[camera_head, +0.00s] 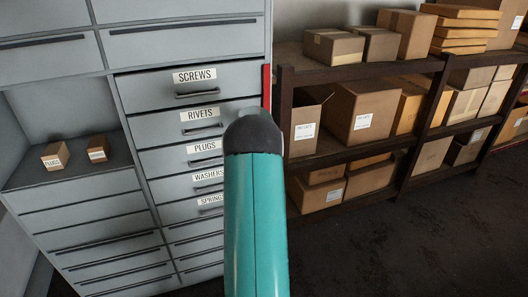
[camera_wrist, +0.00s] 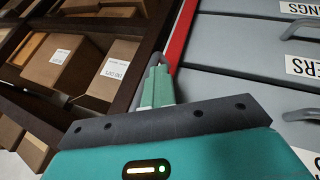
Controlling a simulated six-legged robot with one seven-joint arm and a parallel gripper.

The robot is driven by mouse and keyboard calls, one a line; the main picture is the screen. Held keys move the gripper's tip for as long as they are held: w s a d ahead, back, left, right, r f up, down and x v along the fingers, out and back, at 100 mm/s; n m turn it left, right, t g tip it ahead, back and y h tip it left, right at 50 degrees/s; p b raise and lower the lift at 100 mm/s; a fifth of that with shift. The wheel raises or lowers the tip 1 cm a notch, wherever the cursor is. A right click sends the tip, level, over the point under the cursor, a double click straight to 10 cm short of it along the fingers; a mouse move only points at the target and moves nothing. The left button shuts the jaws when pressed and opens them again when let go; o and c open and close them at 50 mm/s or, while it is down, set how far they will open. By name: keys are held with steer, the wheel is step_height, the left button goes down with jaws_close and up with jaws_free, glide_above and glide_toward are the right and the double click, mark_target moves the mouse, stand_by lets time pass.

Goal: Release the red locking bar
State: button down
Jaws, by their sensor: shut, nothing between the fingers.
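The red locking bar (camera_head: 266,86) runs upright along the right edge of the grey drawer cabinet (camera_head: 190,135) in the head view. My teal arm covers its lower part there. In the wrist view the red bar (camera_wrist: 181,32) shows as a slanted strip between the drawer fronts and the dark shelf. My gripper (camera_wrist: 157,82) has its pale green fingers together and empty, with the tips close beside the red bar. A small grey curved piece shows at the tips; I cannot tell whether they touch it or the bar. My gripper is hidden in the head view.
A dark shelf rack (camera_head: 365,70) with cardboard boxes stands close on the right. Two small boxes sit in an open cabinet bay (camera_head: 75,178). The floor (camera_head: 420,240) at lower right is clear.

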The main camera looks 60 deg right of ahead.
steer(key=s+d+n+t+y, duration=0.2)
steer(key=s+d+n+t, duration=0.2)
steer(key=d+n, duration=0.2)
steer(key=shift+s+n, duration=0.3)
steer(key=shift+n, duration=0.4)
stand_by(0.5)
steer(key=shift+d, duration=0.1)
steer(key=shift+w+r, duration=0.1)
stand_by(0.6)
